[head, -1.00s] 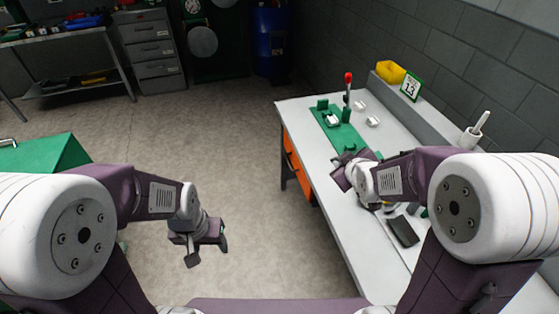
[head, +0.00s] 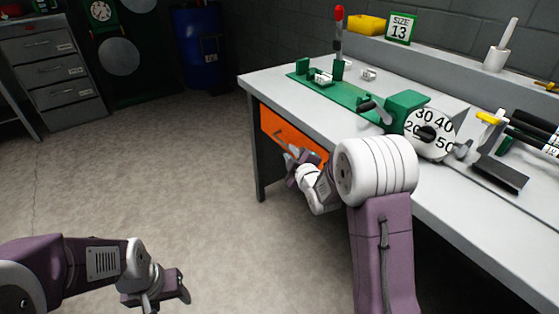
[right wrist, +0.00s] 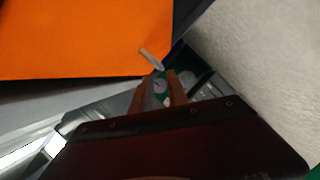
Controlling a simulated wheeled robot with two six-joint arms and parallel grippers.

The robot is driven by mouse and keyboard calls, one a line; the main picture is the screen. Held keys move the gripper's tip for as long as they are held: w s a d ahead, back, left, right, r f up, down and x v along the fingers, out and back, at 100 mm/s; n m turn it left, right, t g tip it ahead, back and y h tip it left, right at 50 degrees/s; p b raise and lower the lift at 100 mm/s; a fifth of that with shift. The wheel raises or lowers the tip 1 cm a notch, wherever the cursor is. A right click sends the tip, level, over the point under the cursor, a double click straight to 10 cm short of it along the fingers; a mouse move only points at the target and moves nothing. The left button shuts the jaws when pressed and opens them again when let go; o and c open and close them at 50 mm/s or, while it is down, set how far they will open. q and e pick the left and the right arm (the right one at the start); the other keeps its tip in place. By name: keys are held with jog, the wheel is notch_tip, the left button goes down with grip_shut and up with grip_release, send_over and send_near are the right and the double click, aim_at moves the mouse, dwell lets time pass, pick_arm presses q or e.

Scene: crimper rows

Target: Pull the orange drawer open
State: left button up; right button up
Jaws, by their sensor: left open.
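The orange drawer (head: 272,122) is set under the tabletop on the workbench's left side. Its dark handle (head: 279,135) shows on the front. My right gripper (head: 292,155) is low beside the drawer front, close to the handle; it overlaps the drawer's lower right part. In the right wrist view the orange front (right wrist: 85,38) fills the upper left, and a short grey piece (right wrist: 151,59) lies just beyond the fingertips (right wrist: 157,82). Whether the fingers touch or grip the handle is unclear. My left gripper (head: 172,293) is open and empty over the floor at the lower left.
The workbench top (head: 300,105) carries a green base (head: 340,93), a dial (head: 430,133), a red-tipped post (head: 338,30) and pens (head: 525,130). The floor (head: 150,180) left of the bench is clear. Grey cabinet drawers (head: 55,70) and a blue barrel (head: 198,48) stand behind.

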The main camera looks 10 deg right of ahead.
aim_at(284, 143)
jog(key=b+x, duration=0.2)
jog(key=x, duration=0.6)
jog(key=shift+a+f, duration=0.1)
jog(key=shift+f, duration=0.05)
jog(key=shift+w, duration=0.6)
grip_shut()
dwell(0.6)
